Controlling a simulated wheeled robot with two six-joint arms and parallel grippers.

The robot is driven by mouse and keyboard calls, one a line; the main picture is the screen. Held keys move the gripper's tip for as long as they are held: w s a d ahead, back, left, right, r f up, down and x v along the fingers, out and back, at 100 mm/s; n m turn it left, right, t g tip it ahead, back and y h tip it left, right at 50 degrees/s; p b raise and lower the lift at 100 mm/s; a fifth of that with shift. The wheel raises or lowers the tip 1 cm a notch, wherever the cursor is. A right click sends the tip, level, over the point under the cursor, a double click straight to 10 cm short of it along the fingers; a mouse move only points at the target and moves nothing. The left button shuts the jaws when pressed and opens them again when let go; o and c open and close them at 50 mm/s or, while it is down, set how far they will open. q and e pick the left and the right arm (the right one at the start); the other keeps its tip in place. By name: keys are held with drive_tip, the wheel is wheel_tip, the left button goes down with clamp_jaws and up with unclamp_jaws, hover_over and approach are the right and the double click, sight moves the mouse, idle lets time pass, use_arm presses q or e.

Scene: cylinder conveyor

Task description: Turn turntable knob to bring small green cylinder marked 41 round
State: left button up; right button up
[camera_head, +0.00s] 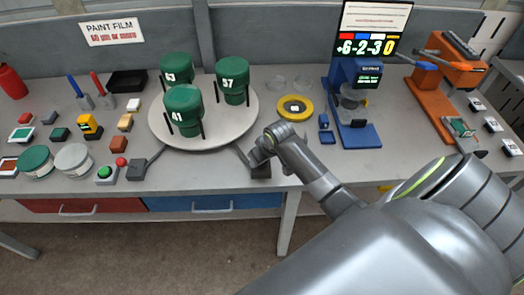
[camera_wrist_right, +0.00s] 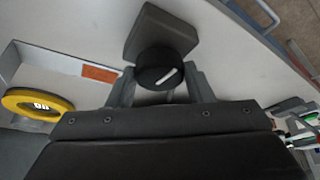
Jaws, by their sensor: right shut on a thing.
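The green cylinder marked 41 (camera_head: 184,112) stands upright at the front of the white round turntable (camera_head: 210,139). Two more green cylinders share the turntable: one marked 57 (camera_head: 232,82) at the back right, and one whose mark looks like 53 or 63 (camera_head: 177,68) at the back left. My right gripper (camera_head: 257,160) is at the front edge of the table, right of the turntable. In the right wrist view its fingers (camera_wrist_right: 160,88) are shut on the black knob (camera_wrist_right: 167,62), one on each side. The knob's white line points obliquely. My left gripper is out of view.
A yellow ring (camera_head: 294,108) lies right of the turntable; it also shows in the right wrist view (camera_wrist_right: 38,104). A blue stand (camera_head: 352,110) and an orange one (camera_head: 432,92) are farther right. A green button (camera_head: 105,172), discs and small blocks crowd the left.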

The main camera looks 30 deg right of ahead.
drive_tip(key=m+p, duration=0.1)
drive_tip(key=m+h+p, duration=0.1)
drive_tip(key=p, duration=0.1)
drive_tip(key=shift+a+r+m, duration=0.15)
drive_tip(key=shift+r+m, duration=0.2)
drive_tip(key=shift+m, duration=0.05)
drive_tip(key=shift+f+m+h+p, duration=0.2)
drive_tip(key=shift+m+h+p, duration=0.35)
drive_tip(key=shift+m, duration=0.55)
drive_tip(key=shift+f+m+g, duration=0.1)
drive_tip(key=shift+m+g, duration=0.2)
drive_tip(key=shift+m, duration=0.3)
drive_tip(key=shift+w+a+m+g+h+p, duration=0.15)
drive_tip(key=shift+m+h, duration=0.2)
drive_tip(key=shift+m, duration=0.4)
drive_tip(key=shift+d+m+g+h+p, duration=0.15)
drive_tip(key=shift+m+h, duration=0.15)
drive_tip(key=shift+m, duration=0.45)
drive_tip(key=shift+w+a+m+g+h, duration=0.1)
drive_tip(key=shift+m+g+h, duration=0.35)
drive_tip(key=shift+m, duration=1.25)
drive_tip(key=shift+w+a+m+g+h, duration=0.15)
drive_tip(key=shift+m+g, duration=0.5)
drive_tip(key=shift+m, duration=1.05)
idle(0.7)
